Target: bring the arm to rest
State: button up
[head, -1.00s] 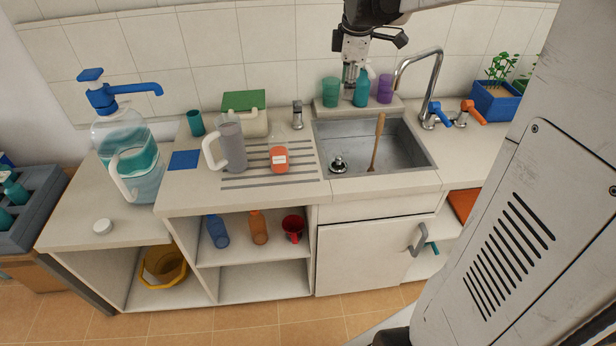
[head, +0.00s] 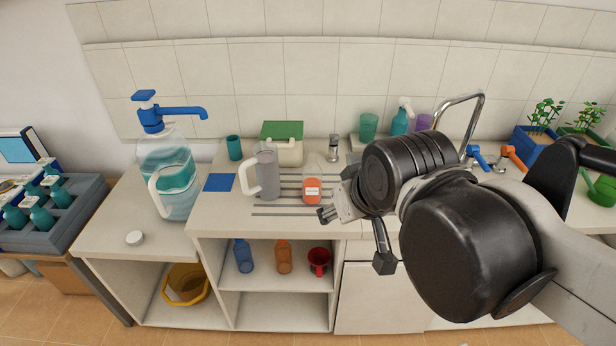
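My gripper (head: 328,213) shows in the head view in front of the counter (head: 215,217), to the right of the orange-red labelled jar (head: 312,197). It points left and is seen small, partly behind my own dark wrist joints. Its fingers look bare of any object, but I cannot tell how far apart they are. My arm comes in from the right and hides most of the sink and the cabinet below it.
On the counter stand a water jug with a blue pump (head: 168,175), a grey pitcher (head: 267,176) and a green-lidded box (head: 284,149). Bottles and a red mug (head: 319,261) fill the shelf below. Plants (head: 545,117) and a faucet (head: 470,112) are at the right.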

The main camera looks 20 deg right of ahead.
jog(key=shift+s+a+f+m, duration=0.25)
jog(key=shift+s+f+m, duration=0.05)
jog(key=shift+s, duration=0.05)
notch_tip(320, 180, down, 7)
jog(key=b, duration=0.6)
jog(key=shift+r+b, duration=0.15)
jog(key=shift+b, duration=0.2)
